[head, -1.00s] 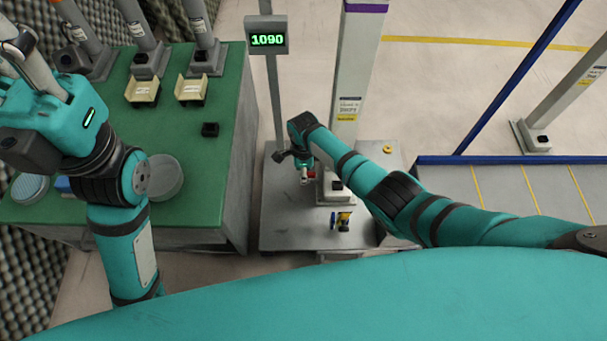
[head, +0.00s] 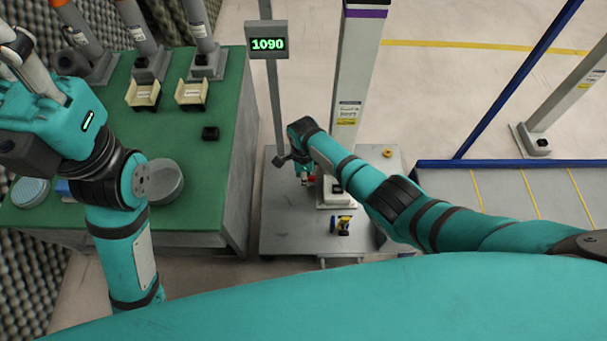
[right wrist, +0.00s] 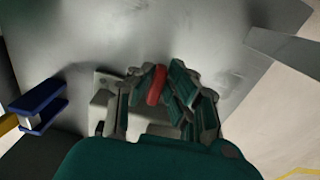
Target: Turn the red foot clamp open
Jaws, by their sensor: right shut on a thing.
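The red foot clamp (right wrist: 156,86) is a small red lever at the pale foot (head: 335,194) of the upright column. In the right wrist view my right gripper (right wrist: 155,88) is shut on it, with teal and grey fingers on both sides. In the head view only a bit of red (head: 309,179) shows beside my right gripper (head: 303,173); the rest is hidden by the gripper and arm. My left arm is raised over the green table at far left; its gripper (head: 22,62) is partly cut off by the frame edge, and its fingers are unclear.
The column (head: 352,90) stands on a grey metal plate (head: 285,228). A display post (head: 268,44) reads 1090. The green table (head: 215,150) is left; a blue-edged platform (head: 530,190) is right.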

